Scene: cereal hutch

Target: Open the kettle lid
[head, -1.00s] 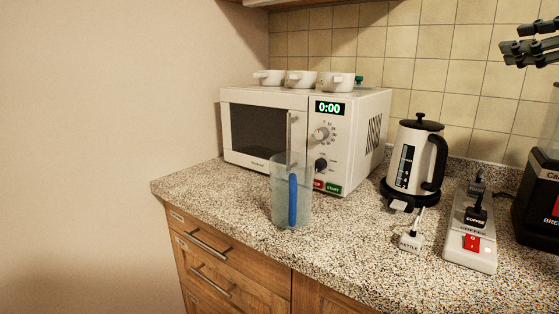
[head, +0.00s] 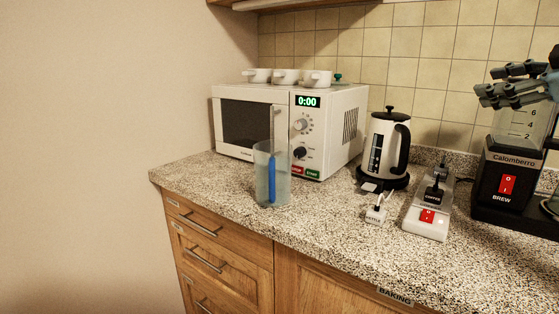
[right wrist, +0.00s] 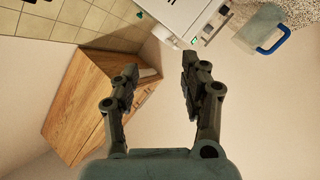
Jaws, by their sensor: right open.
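The white kettle (head: 386,146) stands upright on its dark base on the counter, right of the microwave. Its black lid (head: 390,114) with a knob sits shut on top, and its black handle faces right. My right gripper (head: 486,92) is open and empty, up at the right in front of the coffee maker, apart from the kettle. In the right wrist view its two fingers (right wrist: 158,78) are spread with nothing between them. My left gripper is in neither view.
A white microwave (head: 330,125) carries several white cups (head: 285,77). A clear pitcher with a blue handle (head: 272,175) stands before it. A power strip (head: 427,222), the KETTLE plug (head: 376,214) and a coffee maker (head: 513,165) are to the right. The front counter is mostly clear.

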